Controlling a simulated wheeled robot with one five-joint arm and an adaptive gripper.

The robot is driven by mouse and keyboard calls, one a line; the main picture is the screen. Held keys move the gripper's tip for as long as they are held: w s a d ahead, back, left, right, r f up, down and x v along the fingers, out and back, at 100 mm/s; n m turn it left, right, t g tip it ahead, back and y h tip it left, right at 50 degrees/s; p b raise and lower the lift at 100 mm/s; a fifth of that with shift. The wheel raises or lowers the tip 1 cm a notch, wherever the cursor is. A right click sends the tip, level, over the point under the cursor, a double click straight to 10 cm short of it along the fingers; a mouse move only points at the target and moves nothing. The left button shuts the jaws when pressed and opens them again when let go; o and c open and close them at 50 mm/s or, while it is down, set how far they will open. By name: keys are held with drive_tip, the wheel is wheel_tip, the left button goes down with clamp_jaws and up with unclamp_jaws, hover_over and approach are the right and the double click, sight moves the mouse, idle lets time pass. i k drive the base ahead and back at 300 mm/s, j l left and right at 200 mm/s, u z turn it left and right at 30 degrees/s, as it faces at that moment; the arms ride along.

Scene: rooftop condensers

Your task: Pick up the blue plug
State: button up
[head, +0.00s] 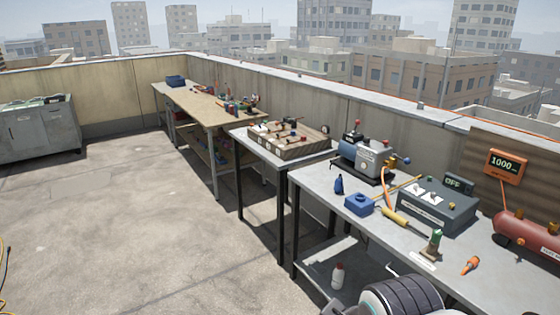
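A small dark blue piece (339,185), upright and narrowing toward its top, stands near the left end of the grey workbench (318,196); it looks like the blue plug, though it is small here. Beside it to the right and nearer is a low blue block (359,205) with a dark spot on top. Nothing touches the small blue piece. A dark ribbed part at the bottom edge seems to be mine, in front of the bench. I cannot make out any gripper fingers.
The bench also holds a pump (368,157), a grey switch box (437,206), a yellow-handled tool (394,217), a green-topped piece (432,243), an orange piece (470,265) and a red tank (527,233). A white bottle (337,276) stands on its lower shelf. Open floor (130,230) lies left.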

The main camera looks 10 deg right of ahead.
sight(338, 187)
drive_tip(key=i, duration=1.2)
drive_tip(key=i+z, duration=0.1)
drive_tip(key=i, duration=1.1)
drive_tip(key=i+j, duration=0.2)
drive_tip(key=i, duration=1)
